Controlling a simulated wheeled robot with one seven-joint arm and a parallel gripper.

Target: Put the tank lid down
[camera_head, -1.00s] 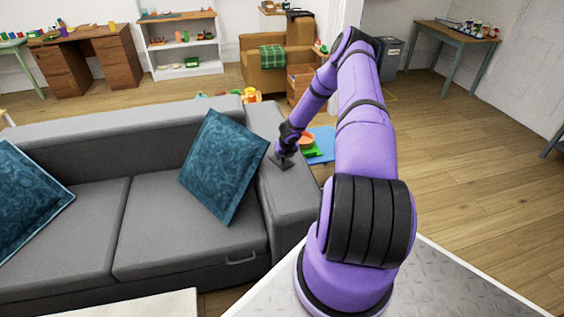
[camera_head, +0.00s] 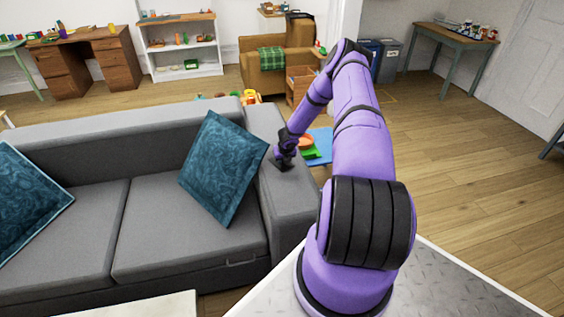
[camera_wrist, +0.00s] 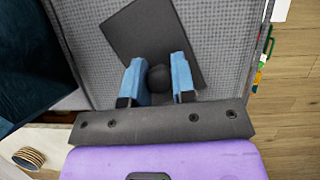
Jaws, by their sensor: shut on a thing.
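The tank lid is a dark grey flat square with a round black knob; in the wrist view the lid (camera_wrist: 145,35) lies over the grey sofa arm (camera_wrist: 225,35), turned at an angle to it. My gripper (camera_wrist: 158,78) has its blue fingers shut on the knob, one on each side. In the head view the lid (camera_head: 281,166) is a small dark patch under my gripper (camera_head: 284,157), at the top of the sofa arm's right side. Whether the lid touches the sofa arm I cannot tell.
A teal cushion (camera_head: 222,168) leans just left of the sofa arm. Toys and a blue mat (camera_head: 321,144) lie on the floor beyond it. The wooden floor (camera_head: 455,150) to the right is open. A striped round thing (camera_wrist: 28,158) shows at the wrist view's lower left.

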